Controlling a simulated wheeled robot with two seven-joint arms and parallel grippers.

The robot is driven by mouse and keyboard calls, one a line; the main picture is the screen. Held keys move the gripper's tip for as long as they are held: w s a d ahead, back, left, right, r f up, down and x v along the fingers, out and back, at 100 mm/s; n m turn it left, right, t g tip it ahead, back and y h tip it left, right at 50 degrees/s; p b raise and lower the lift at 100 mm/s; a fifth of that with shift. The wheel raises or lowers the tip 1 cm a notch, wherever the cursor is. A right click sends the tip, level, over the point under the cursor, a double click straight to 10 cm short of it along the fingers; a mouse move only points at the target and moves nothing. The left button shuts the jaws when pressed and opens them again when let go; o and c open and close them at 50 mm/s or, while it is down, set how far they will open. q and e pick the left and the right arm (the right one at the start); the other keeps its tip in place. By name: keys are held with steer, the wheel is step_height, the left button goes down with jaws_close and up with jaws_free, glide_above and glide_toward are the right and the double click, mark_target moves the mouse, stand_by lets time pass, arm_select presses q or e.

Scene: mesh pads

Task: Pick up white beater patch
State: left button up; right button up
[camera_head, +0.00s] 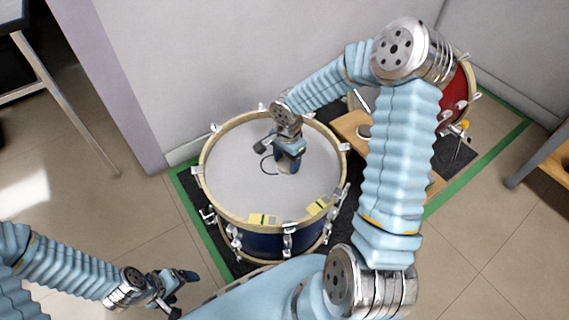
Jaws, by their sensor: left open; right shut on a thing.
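A blue drum (222,185) with a pale head and wooden hoop stands on a dark mat. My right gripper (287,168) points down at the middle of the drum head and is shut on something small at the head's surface. A thin, dark curved outline, which looks like the edge of the white beater patch (268,164), shows just left of its fingers. The rest of the patch is hidden by the gripper or blends with the pale head. My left gripper (182,293) is open and empty, low at the left, away from the drum.
Yellow tags (263,219) sit on the drum's near rim. A red drum (457,97) and a wooden board (352,127) are behind my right arm. The mat has a green border (493,157). A wall is close behind the drum. Floor (120,210) left of the mat is clear.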

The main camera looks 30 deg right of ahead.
steer(key=shift+r, duration=0.15)
steer(key=shift+r, duration=0.3)
step_height(320, 180, up, 3)
steer(key=shift+f+p, duration=0.2)
steer(key=shift+p, duration=0.2)
steer(key=s+d+r+p, duration=0.1)
steer(key=s+d+r, duration=0.1)
steer(key=s+r, duration=0.9)
steer(key=b, duration=0.3)
glide_above(273, 165)
step_height(273, 165, down, 7)
step_height(273, 165, down, 6)
steer(key=b, duration=0.5)
steer(key=shift+f, duration=0.1)
steer(key=shift+f+b, duration=0.65)
steer(key=shift+f, duration=0.05)
steer(key=o, duration=1.2)
